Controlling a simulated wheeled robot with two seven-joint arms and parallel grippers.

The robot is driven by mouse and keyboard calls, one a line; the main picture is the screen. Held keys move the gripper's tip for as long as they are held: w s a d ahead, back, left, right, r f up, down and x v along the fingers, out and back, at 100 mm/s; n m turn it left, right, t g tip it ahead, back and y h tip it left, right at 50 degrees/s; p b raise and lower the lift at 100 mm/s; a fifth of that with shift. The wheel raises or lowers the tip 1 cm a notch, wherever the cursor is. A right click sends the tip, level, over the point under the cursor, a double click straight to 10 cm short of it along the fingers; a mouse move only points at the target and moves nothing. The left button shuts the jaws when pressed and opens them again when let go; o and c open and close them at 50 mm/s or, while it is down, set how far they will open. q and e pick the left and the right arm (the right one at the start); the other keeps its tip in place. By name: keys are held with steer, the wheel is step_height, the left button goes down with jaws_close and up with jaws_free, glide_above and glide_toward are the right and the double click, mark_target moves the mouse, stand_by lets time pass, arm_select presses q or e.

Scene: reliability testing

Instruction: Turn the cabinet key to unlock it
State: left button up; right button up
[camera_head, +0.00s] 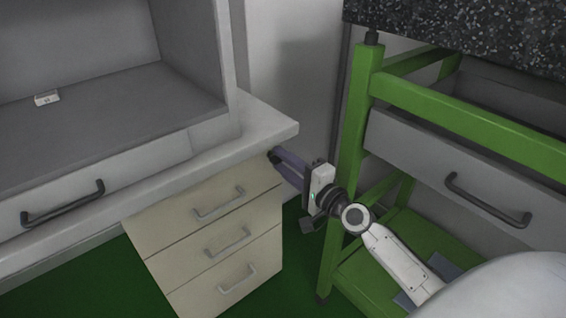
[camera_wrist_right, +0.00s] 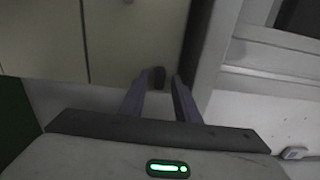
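The cream drawer cabinet (camera_head: 215,235) stands under the light desktop, with its drawers shut. My right gripper (camera_head: 276,157) reaches the cabinet's upper right edge, just below the desktop corner. In the right wrist view its two fingers (camera_wrist_right: 161,80) are apart. A small dark piece, which looks like the key (camera_wrist_right: 158,76), lies between the fingertips, nearer the left finger. A gap shows between it and the right finger. The key's slot is hidden, and I cannot tell how the key is turned. In the head view the fingers cover the key area. My left gripper is out of view.
A green-framed rack (camera_head: 357,130) with a grey drawer (camera_head: 455,160) and dark speckled top (camera_head: 470,30) stands close to my right arm. The desktop (camera_head: 262,128) overhangs the gripper. A small white box (camera_head: 46,98) sits on the grey shelf at left.

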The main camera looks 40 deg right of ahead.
steer(key=shift+s+f, duration=0.1)
steer(key=shift+s, duration=0.05)
steer(key=shift+s, duration=0.3)
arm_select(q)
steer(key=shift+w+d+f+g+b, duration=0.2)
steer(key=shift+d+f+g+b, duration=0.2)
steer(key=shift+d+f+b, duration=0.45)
arm_select(e)
steer(key=s, duration=0.9)
steer(key=shift+s+d, duration=0.2)
steer(key=shift+d, duration=0.2)
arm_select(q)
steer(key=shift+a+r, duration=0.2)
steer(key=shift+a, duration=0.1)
